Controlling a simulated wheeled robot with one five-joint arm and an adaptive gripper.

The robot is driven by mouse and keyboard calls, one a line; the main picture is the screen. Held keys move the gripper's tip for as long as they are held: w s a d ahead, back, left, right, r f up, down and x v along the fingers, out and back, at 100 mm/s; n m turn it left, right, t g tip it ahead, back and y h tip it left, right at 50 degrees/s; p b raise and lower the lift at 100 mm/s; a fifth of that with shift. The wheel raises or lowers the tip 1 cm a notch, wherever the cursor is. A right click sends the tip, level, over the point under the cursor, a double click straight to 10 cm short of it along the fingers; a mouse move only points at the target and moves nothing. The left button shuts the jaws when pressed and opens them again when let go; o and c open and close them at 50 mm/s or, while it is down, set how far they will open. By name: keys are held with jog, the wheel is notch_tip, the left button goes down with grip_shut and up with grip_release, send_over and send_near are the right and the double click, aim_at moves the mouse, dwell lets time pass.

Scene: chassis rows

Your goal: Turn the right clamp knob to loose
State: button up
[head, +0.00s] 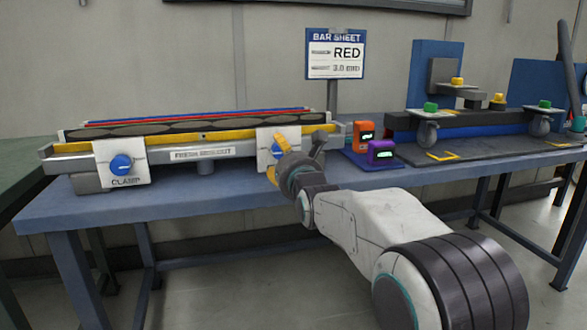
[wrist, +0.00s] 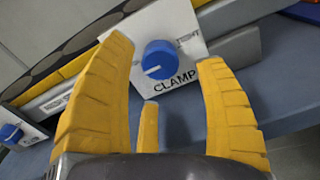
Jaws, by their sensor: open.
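The right clamp knob (wrist: 160,60) is a round blue knob on a white plate. A white mark on it points left and slightly down, away from the word TIGHT on the right of the plate. CLAMP is printed below it. In the head view the right knob (head: 276,149) is partly hidden by my gripper (head: 276,159). My gripper's yellow fingers are open and spread in front of the plate, with the knob showing between them in the wrist view. They appear apart from the knob, and nothing is held.
The left clamp knob (head: 121,165) sits on its own white plate at the fixture's left end. On the blue bench (head: 215,188), an orange block (head: 364,133) and a purple block (head: 381,152) stand right of my gripper. A BAR SHEET sign (head: 335,54) reads RED.

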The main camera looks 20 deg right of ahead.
jog(key=s, duration=0.8)
jog(key=s+r+m+g+p, duration=0.5)
jog(key=s+m+p, duration=0.6)
jog(key=p, duration=0.3)
jog(key=s+r+m+g+p, duration=0.4)
jog(key=s+r+m+p, duration=0.2)
jog(key=s+m+p, duration=0.5)
jog(key=s+r+m+g+p, duration=0.5)
jog(key=s+m+p, duration=0.6)
jog(key=p, duration=0.6)
jog(key=shift+s+r+m+g, duration=0.2)
jog(key=shift+r+m+g, duration=0.1)
jog(key=shift+r, duration=0.4)
